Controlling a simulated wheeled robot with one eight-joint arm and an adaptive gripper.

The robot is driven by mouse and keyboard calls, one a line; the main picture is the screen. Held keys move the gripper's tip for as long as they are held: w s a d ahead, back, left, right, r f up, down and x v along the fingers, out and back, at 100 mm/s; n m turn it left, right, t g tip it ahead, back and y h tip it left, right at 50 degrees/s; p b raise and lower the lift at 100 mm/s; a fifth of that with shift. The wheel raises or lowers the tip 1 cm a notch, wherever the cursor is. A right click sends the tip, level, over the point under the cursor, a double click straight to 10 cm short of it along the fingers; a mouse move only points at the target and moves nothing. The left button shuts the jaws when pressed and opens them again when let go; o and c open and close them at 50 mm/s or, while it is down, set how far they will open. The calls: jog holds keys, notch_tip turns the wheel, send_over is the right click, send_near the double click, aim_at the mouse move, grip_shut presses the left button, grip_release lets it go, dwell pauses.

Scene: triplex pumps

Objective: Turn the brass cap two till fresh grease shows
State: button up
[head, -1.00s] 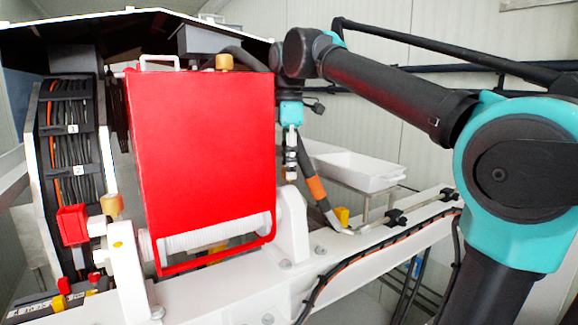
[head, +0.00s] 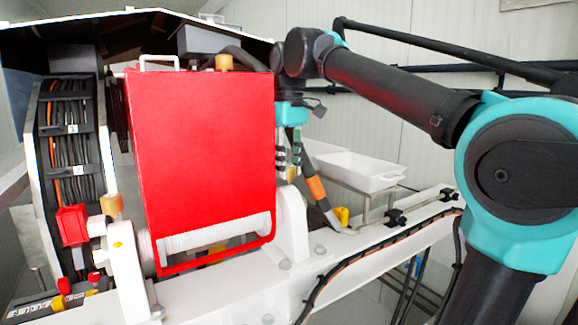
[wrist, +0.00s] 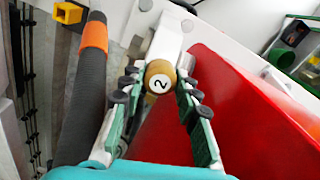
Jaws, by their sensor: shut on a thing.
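Brass cap two (wrist: 158,76) has a white top marked "2" and shows in the wrist view at the end of a pale grey bracket. My gripper (wrist: 157,86) is shut on it, with one dark-padded finger on each side. The cap's lower side is hard to see between the fingers. In the head view my gripper (head: 289,158) points down just right of the red guard, and the cap there is mostly hidden by the fingers and guard.
The red guard (head: 205,150) stands close beside my gripper. A dark hose with an orange band (head: 316,188) runs just right of it. Other brass caps sit on top (head: 223,62) and at lower left (head: 112,205). A white tray (head: 360,172) lies behind.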

aim_at(290, 166)
jog(key=m, duration=0.6)
jog(key=shift+m, duration=0.3)
jog(key=m, duration=0.6)
jog(key=shift+m, duration=0.4)
jog(key=o, duration=1.2)
jog(key=shift+c, duration=0.2)
jog(key=shift+r, duration=0.1)
notch_tip(290, 166, up, 12)
jog(key=shift+d, duration=0.1)
